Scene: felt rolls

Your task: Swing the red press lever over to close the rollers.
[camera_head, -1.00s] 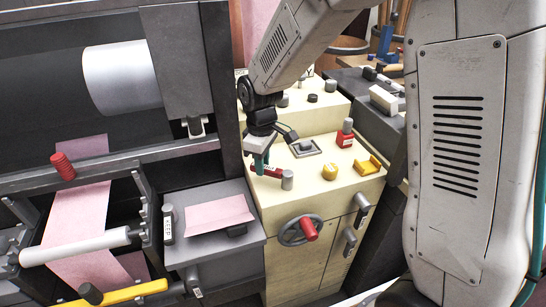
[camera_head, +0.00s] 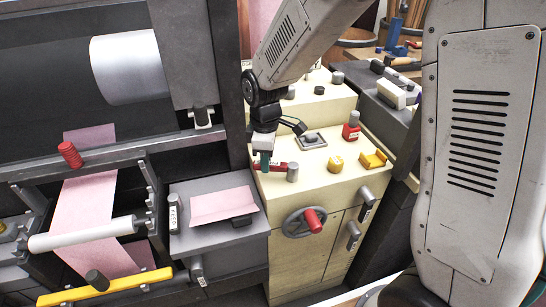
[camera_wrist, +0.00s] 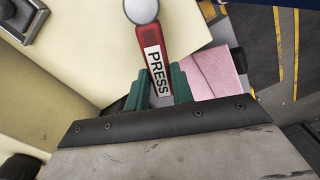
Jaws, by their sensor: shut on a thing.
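The red press lever (camera_wrist: 184,37) carries a white PRESS label and a round grey pivot (camera_wrist: 141,10) at its far end. In the head view the lever (camera_head: 279,167) lies across the left part of the cream cabinet top, its grey pivot knob to the right. My gripper (camera_wrist: 160,90) is shut on the lever's near end, with one green finger on each side of the label. In the head view my gripper (camera_head: 263,165) reaches down at the cabinet's left edge, and the fingers partly hide the lever's end.
A yellow knob (camera_head: 336,163), a yellow bracket (camera_head: 373,160) and a red block (camera_head: 351,132) stand on the cabinet top. A handwheel (camera_head: 304,222) is on its front. A grey tray (camera_head: 180,237) with pink felt (camera_head: 222,205) lies to the left, beside the white roller (camera_head: 80,236).

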